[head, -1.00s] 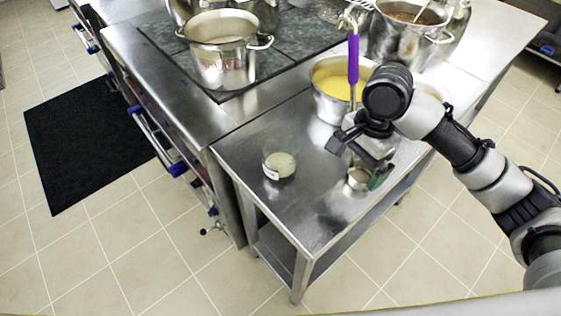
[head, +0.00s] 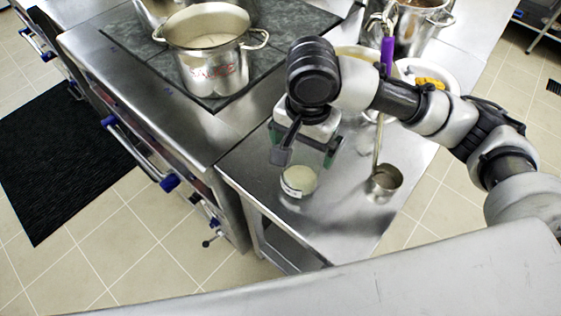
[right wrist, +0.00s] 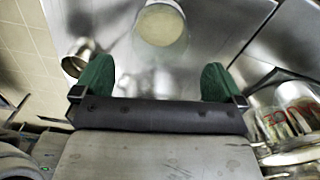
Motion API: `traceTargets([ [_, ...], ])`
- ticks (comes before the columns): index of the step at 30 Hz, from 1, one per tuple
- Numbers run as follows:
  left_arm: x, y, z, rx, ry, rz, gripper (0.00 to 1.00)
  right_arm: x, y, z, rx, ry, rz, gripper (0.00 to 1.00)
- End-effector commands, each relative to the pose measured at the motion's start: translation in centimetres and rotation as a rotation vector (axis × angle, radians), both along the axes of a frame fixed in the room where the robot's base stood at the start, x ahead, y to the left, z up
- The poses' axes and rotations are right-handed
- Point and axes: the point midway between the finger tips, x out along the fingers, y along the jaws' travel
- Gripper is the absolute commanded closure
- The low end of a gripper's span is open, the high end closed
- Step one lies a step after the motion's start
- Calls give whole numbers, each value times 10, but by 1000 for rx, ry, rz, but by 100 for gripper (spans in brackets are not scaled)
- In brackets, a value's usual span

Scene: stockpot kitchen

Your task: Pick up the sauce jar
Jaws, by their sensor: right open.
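The sauce jar (head: 298,183) is a small clear jar with pale contents, standing upright on the steel table (head: 345,215). In the right wrist view the jar (right wrist: 160,25) shows at the top middle, beyond my fingers. My right gripper (head: 306,155) is open, its fingers apart, just above and behind the jar in the head view. In the right wrist view its green fingertips (right wrist: 156,80) have nothing between them. My left gripper is in neither view.
A purple-handled ladle (head: 386,180) has its cup right of the jar. A large steel pot (head: 212,68) with red lettering stands on the stove at left. A white bowl with yellow food (head: 430,78) and another pot (head: 415,28) stand behind my right arm.

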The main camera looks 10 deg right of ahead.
Motion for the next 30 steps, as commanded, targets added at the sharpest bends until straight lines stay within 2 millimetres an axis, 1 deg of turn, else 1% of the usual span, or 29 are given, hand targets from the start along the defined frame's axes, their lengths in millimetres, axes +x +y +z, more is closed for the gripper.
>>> traceTargets([
  [2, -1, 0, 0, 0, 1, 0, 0, 0, 0, -2, 0, 1, -1, 0],
  [4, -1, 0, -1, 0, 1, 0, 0, 0, 0, -8, -1, 3, -1, 0],
  [10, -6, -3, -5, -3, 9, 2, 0, 0, -1, -40, -1, 3, -3, 0],
  [12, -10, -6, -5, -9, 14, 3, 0, 0, -1, -49, -2, 3, -2, 0],
  [15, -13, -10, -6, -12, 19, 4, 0, 0, -1, -55, 0, 1, -1, 0],
  [19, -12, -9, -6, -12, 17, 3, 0, -1, -2, -67, -1, 2, -2, 0],
  [25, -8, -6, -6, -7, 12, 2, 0, -1, -3, -97, -2, 3, -2, 0],
  [27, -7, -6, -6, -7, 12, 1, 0, -1, -3, -104, -1, 2, -1, 0],
  [30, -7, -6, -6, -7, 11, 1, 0, -1, -3, -108, -1, 0, -1, 0],
])
